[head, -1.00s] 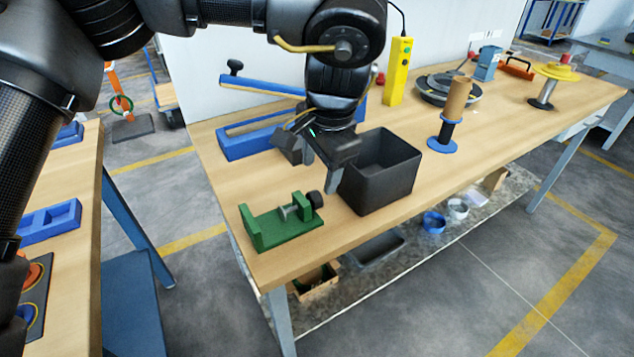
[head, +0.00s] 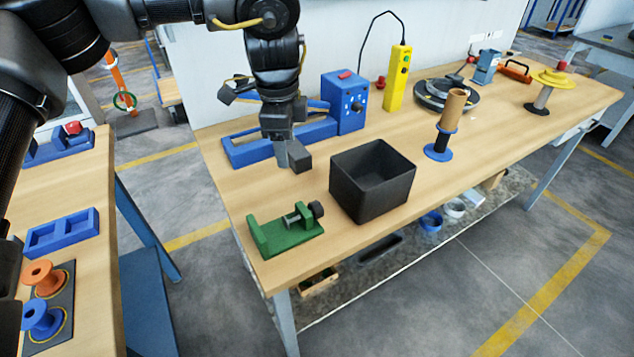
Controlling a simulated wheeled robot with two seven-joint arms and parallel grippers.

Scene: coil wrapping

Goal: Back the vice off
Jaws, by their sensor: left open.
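The green vice (head: 285,238) sits at the near left corner of the long wooden table. Its dark round knob (head: 316,209) and a short metal screw point to the right, and a gap shows between its two green upright parts. My left gripper (head: 292,160) is open and points down, above and behind the vice, apart from it. Nothing shows between its fingers. My right gripper is not in view.
A black open bin (head: 372,181) stands just right of the vice. Behind are a blue wrapping frame (head: 250,150), a blue control box (head: 344,103) and a yellow control post (head: 397,80). A cardboard tube on a blue spool (head: 446,125) stands further right.

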